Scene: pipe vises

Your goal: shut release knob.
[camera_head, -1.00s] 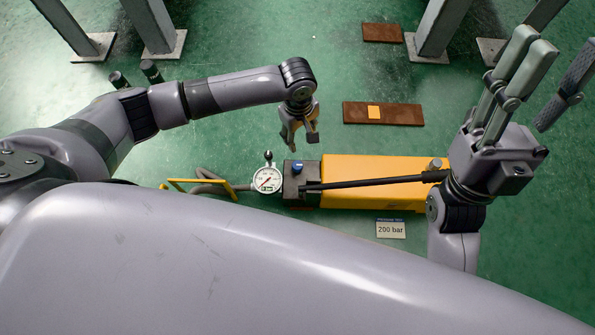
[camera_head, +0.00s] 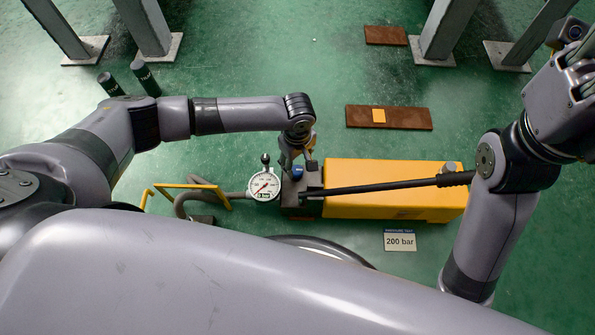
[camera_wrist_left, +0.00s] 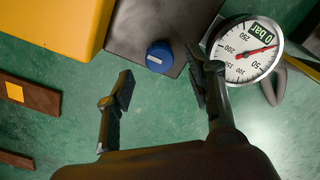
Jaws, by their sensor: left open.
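The blue release knob (camera_head: 297,173) with a white line across its top sits on the dark block (camera_head: 303,203) at the left end of the yellow pump body (camera_head: 375,188). My left gripper (camera_head: 298,158) is open and points down close to the knob. Its two fingers (camera_wrist_left: 163,78) are spread with nothing visible between them.
A black lever (camera_head: 390,187) lies over the pump. A yellow frame (camera_head: 190,188) and hose are left. A 200 bar sign (camera_head: 400,241) is in front. Brown plates (camera_head: 405,118) lie behind.

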